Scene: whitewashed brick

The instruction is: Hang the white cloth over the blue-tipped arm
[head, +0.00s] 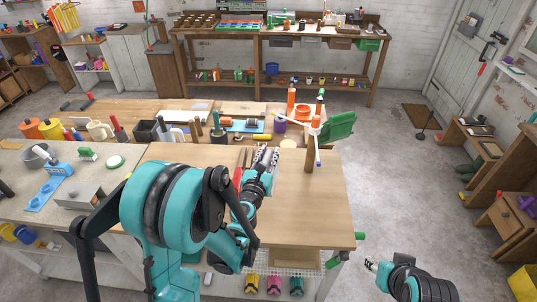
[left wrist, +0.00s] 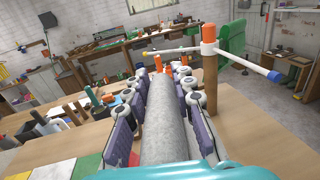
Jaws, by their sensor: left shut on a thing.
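My left gripper (head: 268,153) is above the wooden tabletop, left of the peg stand. In the left wrist view its fingers (left wrist: 163,75) are on either side of a pale grey-white roll, which seems to be the white cloth (left wrist: 165,115), and are shut on it. The stand has a wooden post (left wrist: 210,80) with an orange top. Its blue-tipped arm (left wrist: 255,68) points to the right in the wrist view and toward me in the head view (head: 317,150). Nothing hangs on this arm. My right gripper (head: 371,264) is low at the right, off the table; its opening is unclear.
The tabletop (head: 310,205) is clear in front of the stand. A tilted green object (head: 338,127) is behind the stand. An orange bottle (head: 291,101) and a purple cup (head: 279,126) are near it. Tools and pots line the table's back edge.

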